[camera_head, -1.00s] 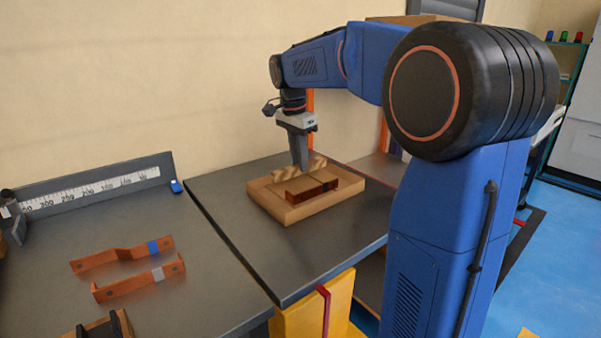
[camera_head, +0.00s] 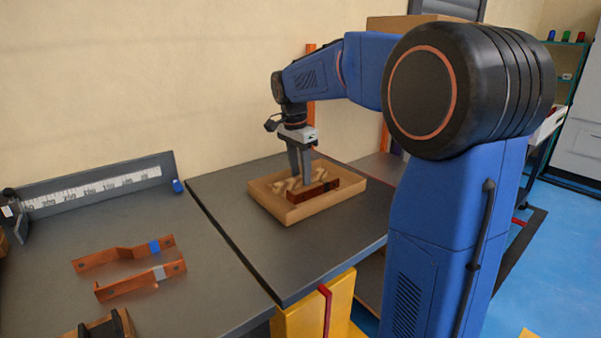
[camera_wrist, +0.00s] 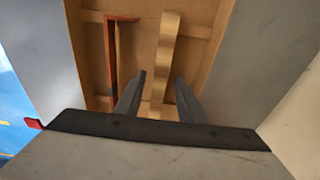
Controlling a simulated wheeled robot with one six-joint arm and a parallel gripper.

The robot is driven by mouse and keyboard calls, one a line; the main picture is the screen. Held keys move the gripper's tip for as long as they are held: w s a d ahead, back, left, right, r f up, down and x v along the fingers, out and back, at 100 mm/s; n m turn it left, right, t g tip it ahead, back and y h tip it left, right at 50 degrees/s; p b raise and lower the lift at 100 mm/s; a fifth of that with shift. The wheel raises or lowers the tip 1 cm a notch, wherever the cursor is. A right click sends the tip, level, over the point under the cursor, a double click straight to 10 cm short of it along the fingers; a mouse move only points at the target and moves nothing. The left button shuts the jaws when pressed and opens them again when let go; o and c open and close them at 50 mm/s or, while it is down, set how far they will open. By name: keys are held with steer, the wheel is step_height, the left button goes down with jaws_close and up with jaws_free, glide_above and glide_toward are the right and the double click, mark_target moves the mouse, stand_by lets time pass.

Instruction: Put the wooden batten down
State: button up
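The wooden batten (camera_head: 284,186) is a pale, wavy-edged strip. It lies low inside the shallow cardboard-brown tray (camera_head: 291,215). In the wrist view the batten (camera_wrist: 166,55) runs lengthwise from the tray's far wall towards my gripper. My gripper (camera_head: 301,179) points down into the tray. In the wrist view its two fingers (camera_wrist: 158,98) stand apart on either side of the batten's near part, with narrow gaps visible. A copper bent bar (camera_head: 316,191) lies in the tray beside the batten; it also shows left of it in the wrist view (camera_wrist: 111,60).
The tray sits on a dark grey table (camera_head: 225,190). Two bent copper bars (camera_head: 123,254) (camera_head: 140,282), with blue and grey bands, lie on the left bench. A ruler stop (camera_head: 98,187) stands at the bench's back. The table right of the tray is clear.

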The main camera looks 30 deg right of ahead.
mark_target(297, 178)
step_height(297, 178, up, 12)
steer(key=a, duration=0.1)
steer(key=shift+s+a, duration=0.15)
steer(key=shift+a, duration=0.05)
stand_by(0.3)
stand_by(0.5)
